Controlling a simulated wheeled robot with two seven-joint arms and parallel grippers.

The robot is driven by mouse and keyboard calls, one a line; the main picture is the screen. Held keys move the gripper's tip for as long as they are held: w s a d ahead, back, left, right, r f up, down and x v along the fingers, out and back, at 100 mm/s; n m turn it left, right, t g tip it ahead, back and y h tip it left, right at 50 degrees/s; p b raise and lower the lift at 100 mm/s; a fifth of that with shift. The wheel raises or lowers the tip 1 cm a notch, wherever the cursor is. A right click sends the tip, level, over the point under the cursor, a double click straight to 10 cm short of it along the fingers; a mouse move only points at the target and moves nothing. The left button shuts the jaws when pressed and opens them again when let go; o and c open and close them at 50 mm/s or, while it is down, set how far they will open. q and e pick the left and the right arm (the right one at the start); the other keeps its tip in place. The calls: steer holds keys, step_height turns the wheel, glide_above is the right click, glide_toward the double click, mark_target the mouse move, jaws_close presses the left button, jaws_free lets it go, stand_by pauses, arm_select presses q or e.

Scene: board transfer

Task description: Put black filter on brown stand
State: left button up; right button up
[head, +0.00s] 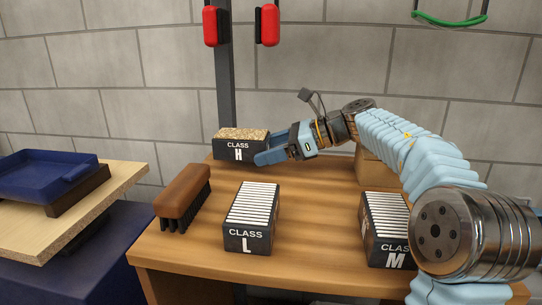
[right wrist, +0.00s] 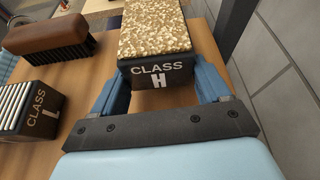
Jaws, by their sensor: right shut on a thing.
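A black filter block marked CLASS H (head: 240,148) with a speckled tan top is at the back left of the wooden table. My right gripper (head: 268,146) is shut on it, reaching in from the right. In the right wrist view, the block (right wrist: 158,72) sits between the two blue fingers. I cannot tell whether it touches the table. Black blocks with white-ridged tops marked CLASS L (head: 250,217) and CLASS M (head: 385,232) stand in front. A dark brown stand-like piece (head: 80,192) lies under a blue tray (head: 45,175) at left. My left gripper is out of view.
A brown brush with black bristles (head: 182,195) lies at the table's left edge. A light board (head: 110,195) is farther left, across a gap. A brown box (head: 372,172) is partly hidden behind my right arm. A dark post (head: 224,90) rises behind the table.

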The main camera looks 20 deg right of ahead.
steer(key=shift+s+f, duration=0.1)
steer(key=shift+f, duration=0.6)
steer(key=shift+f+b, duration=0.6)
steer(key=shift+f, duration=0.05)
steer(key=o, duration=1.1)
steer(key=shift+c, duration=0.2)
steer(key=o, duration=0.4)
steer(key=shift+a+f, duration=0.1)
steer(key=shift+f, duration=0.05)
steer(key=shift+c, duration=0.2)
steer(key=shift+r, duration=0.2)
steer(key=v, duration=0.4)
steer(key=r+p+v, duration=0.1)
steer(key=v, duration=0.3)
steer(key=shift+a, duration=0.1)
